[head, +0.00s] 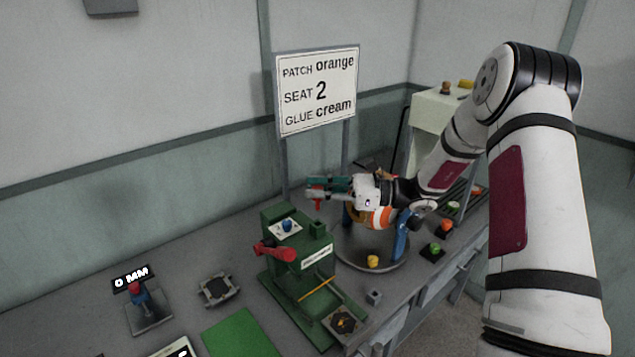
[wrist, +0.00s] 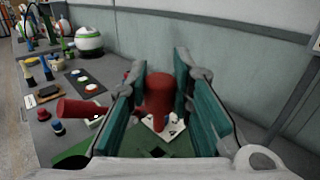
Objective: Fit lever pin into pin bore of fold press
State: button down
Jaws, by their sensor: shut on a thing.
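My gripper (head: 322,188) has teal finger pads and is shut on a red lever pin (head: 317,195). In the wrist view the red pin (wrist: 158,100) stands between the two pads of my gripper (wrist: 160,105). The green fold press (head: 312,258) stands on the bench below, with a red lever (head: 275,251) on its left side. That lever also shows as a red cylinder (wrist: 82,108) at left in the wrist view. The pin is above the press's back part and appears apart from it. I cannot make out the pin bore.
A white plate with a blue knob (head: 287,225) lies on top of the press. A round grey turntable (head: 372,252) with a yellow piece (head: 373,262) is to its right. A sign (head: 318,90) stands behind. A 0 MM gauge stand (head: 150,315) is at left.

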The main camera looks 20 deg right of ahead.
jog(key=shift+f+b, duration=0.35)
jog(key=shift+f, duration=1.1)
jog(key=shift+f+b, duration=0.75)
jog(key=shift+f, duration=1.6)
dwell(0.4)
jog(key=c, duration=1.3)
grip_release()
jog(key=shift+c, duration=0.2)
jog(key=v, duration=1.2)
